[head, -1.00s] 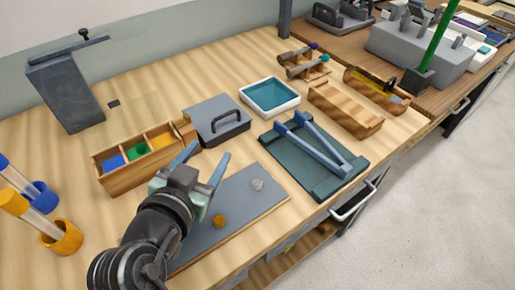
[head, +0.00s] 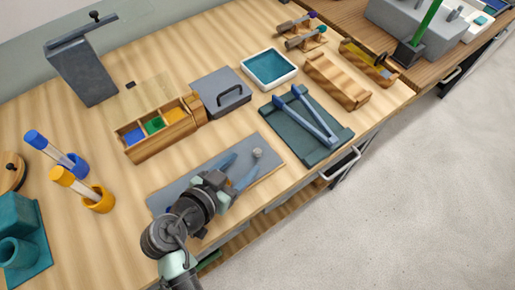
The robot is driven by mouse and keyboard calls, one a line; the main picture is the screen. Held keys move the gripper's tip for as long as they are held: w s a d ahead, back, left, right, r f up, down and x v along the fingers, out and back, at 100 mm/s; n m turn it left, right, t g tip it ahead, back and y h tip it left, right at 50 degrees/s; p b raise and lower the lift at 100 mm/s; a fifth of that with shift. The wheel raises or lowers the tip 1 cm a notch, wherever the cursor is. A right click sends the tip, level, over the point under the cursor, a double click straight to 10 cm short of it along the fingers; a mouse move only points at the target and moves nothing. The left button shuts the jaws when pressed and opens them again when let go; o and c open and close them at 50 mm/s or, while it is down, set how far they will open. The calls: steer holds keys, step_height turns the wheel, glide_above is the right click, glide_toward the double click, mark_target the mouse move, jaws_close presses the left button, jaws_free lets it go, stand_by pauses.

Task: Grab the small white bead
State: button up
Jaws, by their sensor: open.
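A small white bead (head: 257,153) sits on the grey mat (head: 172,194) near its far right corner. My gripper (head: 243,168) is open over the mat, with its two blue fingers spread and pointing up and right in the head view. The right finger points toward the bead, which shows just beyond the fingertips. I cannot tell whether the finger touches it. The amber bead on the mat is hidden behind my gripper.
A wooden box with coloured compartments (head: 161,147) and a grey lidded box (head: 221,91) stand behind the mat. A dark green tray with blue bars (head: 305,125) lies to the right. Blue (head: 57,150) and yellow (head: 83,189) rod holders stand at left.

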mark_target(256, 153)
steer(key=shift+p+x, duration=0.45)
steer(key=shift+x, duration=2.45)
jaws_close()
